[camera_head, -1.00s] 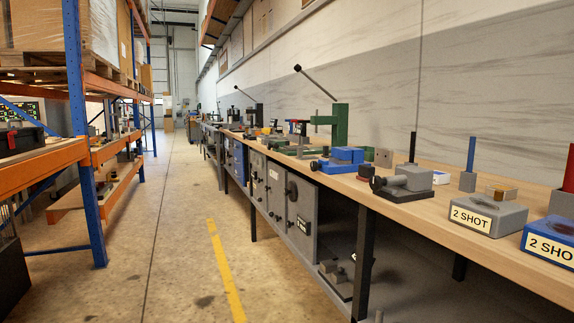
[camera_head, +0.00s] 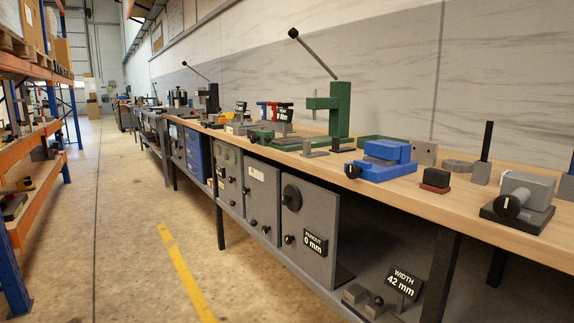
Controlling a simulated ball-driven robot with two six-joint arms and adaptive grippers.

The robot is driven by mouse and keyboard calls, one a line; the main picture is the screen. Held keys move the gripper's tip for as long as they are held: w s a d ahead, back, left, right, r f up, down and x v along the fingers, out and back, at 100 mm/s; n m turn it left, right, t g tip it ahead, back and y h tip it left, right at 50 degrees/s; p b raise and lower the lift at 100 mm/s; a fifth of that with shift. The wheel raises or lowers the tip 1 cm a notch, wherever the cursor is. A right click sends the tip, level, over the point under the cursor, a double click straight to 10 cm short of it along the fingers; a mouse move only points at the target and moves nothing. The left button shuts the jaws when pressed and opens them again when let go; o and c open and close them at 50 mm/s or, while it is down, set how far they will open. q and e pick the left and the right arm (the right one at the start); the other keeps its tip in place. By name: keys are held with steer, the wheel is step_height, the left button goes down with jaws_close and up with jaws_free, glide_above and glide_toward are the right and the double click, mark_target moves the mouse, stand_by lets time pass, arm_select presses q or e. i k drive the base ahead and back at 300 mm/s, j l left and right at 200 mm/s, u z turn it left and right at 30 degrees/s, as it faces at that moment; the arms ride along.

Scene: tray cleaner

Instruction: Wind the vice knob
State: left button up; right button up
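More than one vice-like thing with a black knob is in view, and I cannot tell which is the vice. A blue block device (camera_head: 385,163) on the bench has a round black knob (camera_head: 352,171) on its left. A grey block device (camera_head: 526,192) on a dark base stands at the right, with a black knob (camera_head: 507,207) facing left. On the lower shelf, small grey blocks (camera_head: 356,294) with a dark knob-like part (camera_head: 375,302) sit beside a sign (camera_head: 404,282) reading "WIDTH 42 mm". Neither of my grippers is in view.
The wooden bench (camera_head: 455,210) runs along the right wall, with a green press (camera_head: 340,105) on it. Grey cabinets (camera_head: 262,205) with knobs and a "RUNOUT 0 mm" sign (camera_head: 315,243) are below. The floor aisle is clear; orange racks (camera_head: 35,140) stand left.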

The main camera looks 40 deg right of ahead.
mark_target(353, 171)
steer(key=i+j+z, duration=0.1)
steer(key=i+z, duration=0.15)
steer(key=i, duration=0.25)
steer(key=i+j+z, duration=0.2)
steer(key=i, duration=0.3)
